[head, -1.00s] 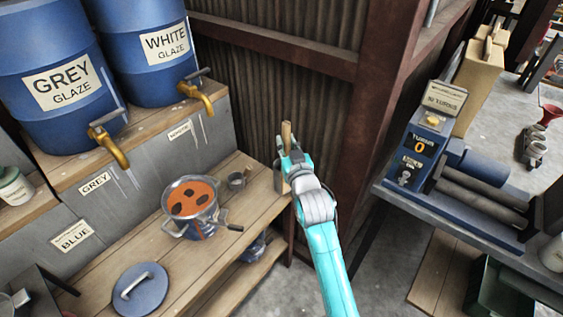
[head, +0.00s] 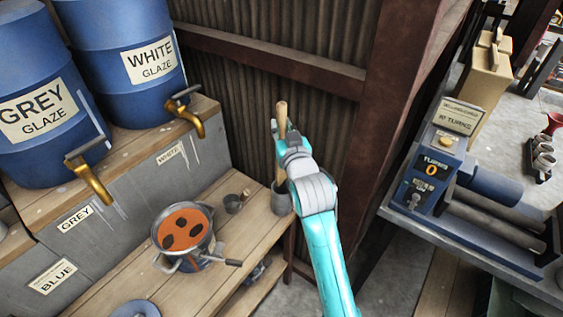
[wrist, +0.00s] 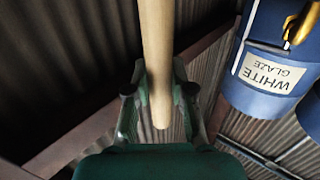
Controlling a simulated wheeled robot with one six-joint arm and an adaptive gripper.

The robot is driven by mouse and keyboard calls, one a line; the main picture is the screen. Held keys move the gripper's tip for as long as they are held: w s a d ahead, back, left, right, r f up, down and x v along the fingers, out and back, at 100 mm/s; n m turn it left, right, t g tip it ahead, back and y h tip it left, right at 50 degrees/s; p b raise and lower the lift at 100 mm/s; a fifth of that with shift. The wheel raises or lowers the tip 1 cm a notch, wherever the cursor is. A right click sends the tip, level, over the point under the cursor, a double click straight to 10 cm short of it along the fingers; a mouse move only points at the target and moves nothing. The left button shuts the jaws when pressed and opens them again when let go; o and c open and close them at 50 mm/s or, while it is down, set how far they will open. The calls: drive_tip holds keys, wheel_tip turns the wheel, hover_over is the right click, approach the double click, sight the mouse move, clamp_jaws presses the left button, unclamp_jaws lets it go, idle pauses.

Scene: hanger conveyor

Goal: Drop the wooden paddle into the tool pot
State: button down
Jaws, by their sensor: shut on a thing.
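My gripper (head: 284,143) is shut on the wooden paddle (head: 281,112), whose rounded handle end sticks up above the fingers. In the wrist view the pale round handle (wrist: 157,50) runs between the two fingers (wrist: 160,95) and out of the top edge. In the head view a lower part of the paddle shows left of my gripper, reaching down to the mouth of a grey tool pot (head: 281,203). The pot stands at the bench's right end, partly hidden by my arm. I cannot tell how far the paddle's lower end is inside it.
Blue glaze barrels (head: 118,55) with brass taps stand behind. A rusty post (head: 385,110) rises behind my arm; blue roller machinery (head: 428,178) is at right.

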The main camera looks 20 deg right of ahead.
wheel_tip(320, 180, down, 11)
drive_tip(key=shift+f, duration=0.1)
idle(0.4)
drive_tip(key=shift+f, duration=0.65)
drive_tip(key=c, duration=1)
unclamp_jaws()
drive_tip(key=shift+r, duration=0.1)
drive_tip(key=shift+r, duration=0.2)
drive_tip(key=s, duration=0.8)
drive_tip(key=s+r, duration=0.1)
drive_tip(key=s, duration=0.3)
drive_tip(key=shift+a, duration=0.35)
